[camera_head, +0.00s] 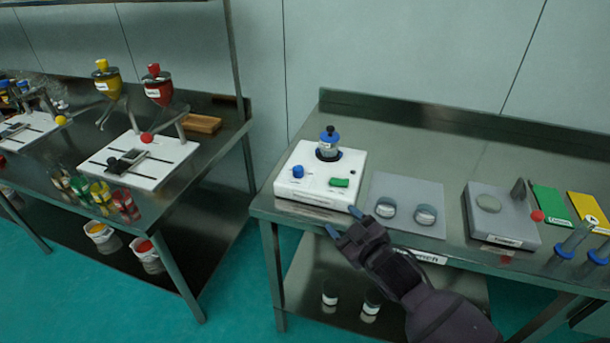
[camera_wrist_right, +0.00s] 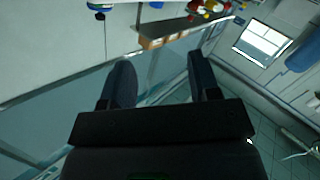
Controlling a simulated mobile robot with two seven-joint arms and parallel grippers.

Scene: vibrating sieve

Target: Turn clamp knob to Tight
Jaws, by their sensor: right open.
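A white machine (camera_head: 313,190) stands at the left front of the right steel table. It has a blue knob (camera_head: 297,171) and a green switch (camera_head: 339,182) on top. A small sieve stack (camera_head: 327,149) with a blue lid and a dark top piece stands upright at its back. I cannot tell which of these knobs is the clamp knob, and its setting is too small to read. My right gripper (camera_head: 343,220) is open and empty, at the table's front edge near the machine and apart from it. Its spread fingers (camera_wrist_right: 160,70) also show in the right wrist view. My left gripper is out of view.
A grey mat (camera_head: 405,185) with two round sieves (camera_head: 386,207) (camera_head: 425,215) lies right of the machine. A grey scale-like device (camera_head: 503,222) and green and yellow pads stand further right. Another steel table (camera_head: 216,150) with funnels on stands is at left, across a floor gap.

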